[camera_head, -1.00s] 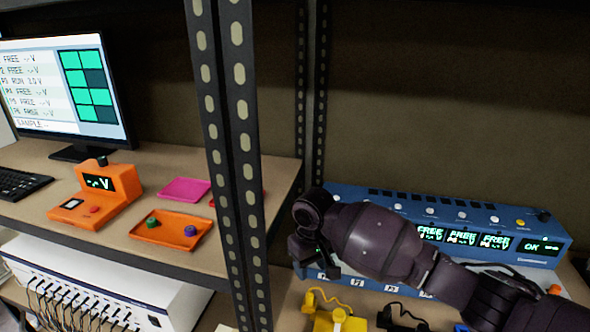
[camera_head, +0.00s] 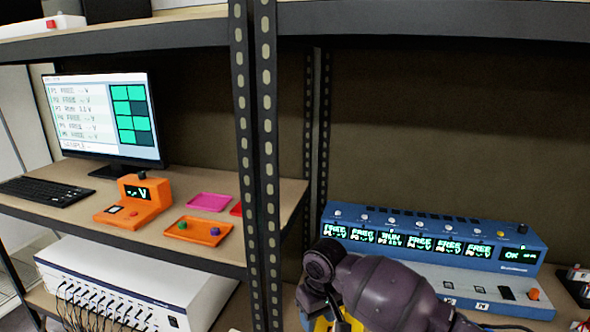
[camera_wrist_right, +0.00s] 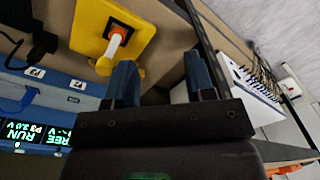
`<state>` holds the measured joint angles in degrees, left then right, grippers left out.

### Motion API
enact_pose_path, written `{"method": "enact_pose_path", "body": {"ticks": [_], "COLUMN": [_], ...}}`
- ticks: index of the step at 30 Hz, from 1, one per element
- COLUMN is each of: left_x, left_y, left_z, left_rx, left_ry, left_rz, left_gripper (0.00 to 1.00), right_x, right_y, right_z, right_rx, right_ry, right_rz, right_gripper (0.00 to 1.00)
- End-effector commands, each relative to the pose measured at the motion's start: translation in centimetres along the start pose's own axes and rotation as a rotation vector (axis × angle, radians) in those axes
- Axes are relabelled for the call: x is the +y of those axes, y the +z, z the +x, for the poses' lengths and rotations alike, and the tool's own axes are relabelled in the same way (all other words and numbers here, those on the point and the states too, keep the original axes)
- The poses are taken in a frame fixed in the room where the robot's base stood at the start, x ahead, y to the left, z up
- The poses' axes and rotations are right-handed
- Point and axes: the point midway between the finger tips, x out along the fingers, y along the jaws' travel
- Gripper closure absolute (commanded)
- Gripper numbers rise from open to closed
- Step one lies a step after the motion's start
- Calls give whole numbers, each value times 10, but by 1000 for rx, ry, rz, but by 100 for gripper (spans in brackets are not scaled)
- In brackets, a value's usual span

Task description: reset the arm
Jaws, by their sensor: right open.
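My right arm enters the head view from the bottom right, and its gripper end (camera_head: 318,302) hangs in front of the blue device's left side. In the right wrist view the right gripper (camera_wrist_right: 162,75) has its two blue-grey fingers apart, with nothing between them. A yellow block with a dark square opening and a white and orange part (camera_wrist_right: 115,35) lies beyond the left finger, apart from it. In the head view a bit of yellow (camera_head: 320,324) shows beneath the gripper, mostly hidden. My left gripper is not in view.
A blue device (camera_head: 430,243) with several lit displays stands on the right shelf. A perforated dark post (camera_head: 255,160) divides the shelves. On the left are a monitor (camera_head: 105,118), an orange meter (camera_head: 133,203), an orange tray (camera_head: 190,242) and a white cabled box (camera_head: 150,275).

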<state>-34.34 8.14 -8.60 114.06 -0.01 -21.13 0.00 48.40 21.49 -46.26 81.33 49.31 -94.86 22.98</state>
Motion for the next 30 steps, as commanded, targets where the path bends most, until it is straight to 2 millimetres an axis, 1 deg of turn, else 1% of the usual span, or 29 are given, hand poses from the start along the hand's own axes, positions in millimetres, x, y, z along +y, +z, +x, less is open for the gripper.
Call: {"method": "enact_pose_path", "body": {"ticks": [1,8,12,17,23,26,30], "left_x": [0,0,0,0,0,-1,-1], "left_y": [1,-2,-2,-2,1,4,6], "left_z": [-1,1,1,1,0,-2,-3], "left_rx": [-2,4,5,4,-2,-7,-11], "left_ry": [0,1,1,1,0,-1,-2], "left_rz": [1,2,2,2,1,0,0], "left_gripper": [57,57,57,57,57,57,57], "right_x": [-3,-15,-23,-25,-18,-10,3], "right_y": [4,20,36,59,94,116,151], "right_z": [10,46,72,97,122,131,140], "right_rx": [17,129,228,361,522,598,695], "right_ry": [-20,-104,-161,-205,-210,-190,-136], "right_rz": [2,16,43,93,171,214,272], "right_gripper": [51,51,51,51,51,51,51]}}
